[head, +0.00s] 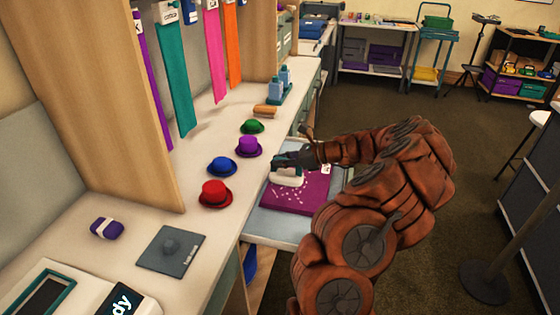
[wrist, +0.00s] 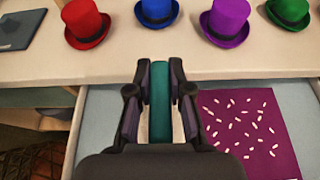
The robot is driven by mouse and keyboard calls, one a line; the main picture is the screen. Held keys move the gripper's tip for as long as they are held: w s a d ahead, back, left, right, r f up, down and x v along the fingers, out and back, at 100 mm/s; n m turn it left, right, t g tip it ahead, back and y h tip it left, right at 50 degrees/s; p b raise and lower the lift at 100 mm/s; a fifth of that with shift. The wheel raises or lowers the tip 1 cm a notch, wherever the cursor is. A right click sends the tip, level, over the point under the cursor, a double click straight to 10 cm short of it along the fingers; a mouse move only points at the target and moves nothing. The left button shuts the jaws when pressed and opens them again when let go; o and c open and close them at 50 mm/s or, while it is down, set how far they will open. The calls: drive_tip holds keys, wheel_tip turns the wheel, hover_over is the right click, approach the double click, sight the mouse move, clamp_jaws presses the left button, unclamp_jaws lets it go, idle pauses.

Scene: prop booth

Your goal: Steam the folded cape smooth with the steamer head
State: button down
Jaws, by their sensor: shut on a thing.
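The purple cape (head: 292,204) lies flat and folded, with many small white marks scattered over it, on a pale pulled-out drawer or board (head: 262,225). It also shows right of my gripper in the wrist view (wrist: 262,160). The steamer head (head: 286,179) is white with a teal handle, over the cape's back left part in the head view. I cannot tell whether it touches the cape. My gripper (head: 291,161) is shut on the teal handle (wrist: 161,110), which stands between both fingers in the wrist view. The fingers hide part of the steamer head.
Red (head: 215,194), blue (head: 222,167), purple (head: 249,147) and green (head: 252,127) hats stand along the counter (head: 180,215) beside the cape. A grey plate (head: 171,250) and a purple bundle (head: 107,228) lie nearer. Coloured strips hang behind.

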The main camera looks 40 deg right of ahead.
sight(282, 171)
drive_tip(key=shift+f+b, duration=1.7)
drive_tip(key=shift+f, duration=0.4)
drive_tip(key=w+d+p, duration=0.6)
drive_tip(key=w+d, duration=0.4)
drive_tip(key=d, duration=0.5)
drive_tip(key=shift+w+d, duration=0.3)
drive_tip(key=shift+w, duration=0.05)
idle(2.0)
drive_tip(key=shift+w+r, duration=0.1)
idle(1.1)
drive_tip(key=shift+r, duration=0.1)
idle(0.3)
